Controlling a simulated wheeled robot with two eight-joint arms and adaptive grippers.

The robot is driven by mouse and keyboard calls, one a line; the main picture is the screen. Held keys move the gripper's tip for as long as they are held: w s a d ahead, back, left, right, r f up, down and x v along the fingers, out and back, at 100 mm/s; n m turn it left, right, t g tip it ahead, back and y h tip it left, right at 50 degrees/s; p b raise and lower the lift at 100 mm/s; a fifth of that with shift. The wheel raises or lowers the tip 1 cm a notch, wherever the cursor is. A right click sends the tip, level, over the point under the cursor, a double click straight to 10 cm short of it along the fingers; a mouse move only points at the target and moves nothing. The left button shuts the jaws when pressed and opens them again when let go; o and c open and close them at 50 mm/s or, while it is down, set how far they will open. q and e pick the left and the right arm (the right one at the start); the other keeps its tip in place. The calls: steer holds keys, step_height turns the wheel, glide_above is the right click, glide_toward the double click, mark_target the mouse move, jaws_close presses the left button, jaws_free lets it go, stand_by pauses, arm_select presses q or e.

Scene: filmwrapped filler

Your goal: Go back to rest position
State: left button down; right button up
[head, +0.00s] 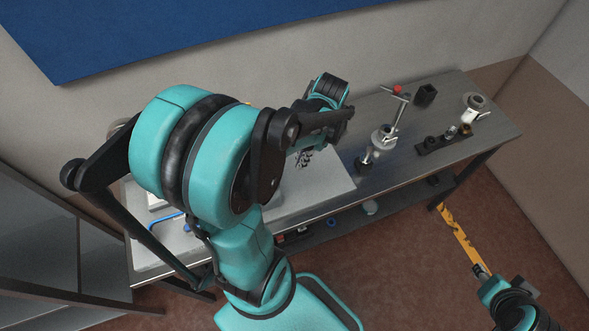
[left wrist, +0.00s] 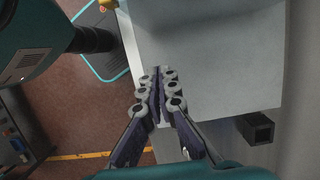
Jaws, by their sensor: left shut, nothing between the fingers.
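My left arm, teal and black, fills the middle of the head view and reaches over the workbench (head: 440,165). My left gripper (head: 303,158) is small there and partly hidden by the arm, above the pale panel on the bench. In the left wrist view my left gripper (left wrist: 157,78) has its dark fingers together with nothing between them, near the edge of the pale surface. My right gripper (head: 481,270) shows only in part at the lower right of the head view, over the floor and away from the bench; its fingers are unclear.
On the bench's right half stand a metal device with a red knob (head: 398,89), a black square cup (head: 425,95), a black holder (head: 444,140) and a white pot (head: 470,108). A grey rack (head: 40,240) stands at left. Yellow tape (head: 462,238) marks the floor.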

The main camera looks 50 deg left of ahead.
arm_select(q)
steer(key=v, duration=0.4)
steer(key=shift+r+p, duration=0.15)
steer(key=shift+p, duration=0.15)
steer(key=shift+s, duration=0.1)
steer(key=w+d+f+n+t+b, duration=0.1)
steer(key=d+f+n+t+b, duration=0.1)
steer(key=d+f+t+b, duration=0.3)
steer(key=w+d+f+n+t+h+b, duration=0.1)
steer(key=d+f+t+b, duration=0.3)
steer(key=d+b, duration=0.5)
steer(key=shift+w+d+f+n+t+b, duration=0.4)
steer(key=shift+f+n+b, duration=0.1)
steer(key=shift+n+b, duration=0.2)
